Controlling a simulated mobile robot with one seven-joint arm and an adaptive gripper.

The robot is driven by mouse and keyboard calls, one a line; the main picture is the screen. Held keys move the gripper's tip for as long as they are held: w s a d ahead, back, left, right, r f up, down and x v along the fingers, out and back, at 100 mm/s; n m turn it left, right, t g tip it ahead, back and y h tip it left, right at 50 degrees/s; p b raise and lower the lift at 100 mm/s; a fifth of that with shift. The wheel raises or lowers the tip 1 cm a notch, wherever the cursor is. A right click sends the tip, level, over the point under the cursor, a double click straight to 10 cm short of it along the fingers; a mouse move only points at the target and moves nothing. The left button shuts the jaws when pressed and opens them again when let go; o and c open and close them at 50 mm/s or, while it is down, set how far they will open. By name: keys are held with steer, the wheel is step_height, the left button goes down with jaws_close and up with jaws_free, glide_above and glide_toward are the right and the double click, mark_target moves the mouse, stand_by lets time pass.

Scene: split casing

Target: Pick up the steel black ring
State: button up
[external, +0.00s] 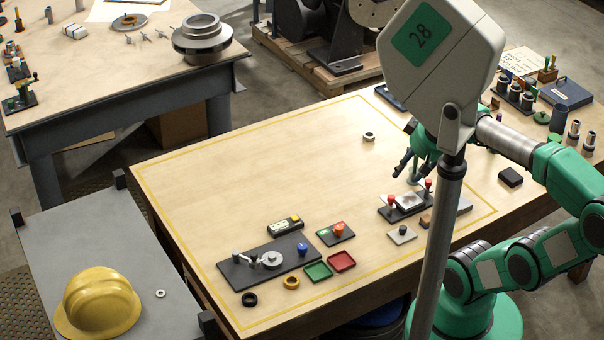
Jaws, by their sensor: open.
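A black ring (249,299) lies flat at the front left of the wooden table, beside an orange ring (291,283). A small steel-coloured ring (369,136) with a dark centre lies alone toward the back of the table. I cannot tell for sure which of them is the steel black ring. My gripper (412,170) is open above the right part of the table, near the black fixture with red knobs (405,204). It is to the right of and nearer than the steel-coloured ring, and far from the black one. A post partly hides my arm.
A dark plate with a lever and disc (268,262), green tray (318,271), red tray (341,261) and small devices crowd the front. Several tools stand at the right edge. The table's middle and left are clear. A yellow helmet (98,300) sits on a grey cart.

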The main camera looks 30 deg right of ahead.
steer(key=w+a+f+g+y+p, duration=0.1)
steer(key=w+a+f+g, duration=0.15)
steer(key=w+a, duration=0.6)
steer(key=w+a+f+g+p, duration=0.1)
steer(key=w+a+f, duration=0.3)
steer(key=a, duration=0.7)
steer(key=a+f+g, duration=0.1)
steer(key=a+f, duration=0.7)
steer(key=a, duration=0.3)
steer(key=a+f+g+h+p, duration=0.1)
steer(key=a+f, duration=0.7)
steer(key=a, duration=0.4)
steer(key=shift+s+a+p, duration=0.25)
steer(key=shift+p, duration=0.05)
steer(key=shift+f, duration=0.2)
steer(key=shift+f+b, duration=0.45)
steer(key=shift+f, duration=3.75)
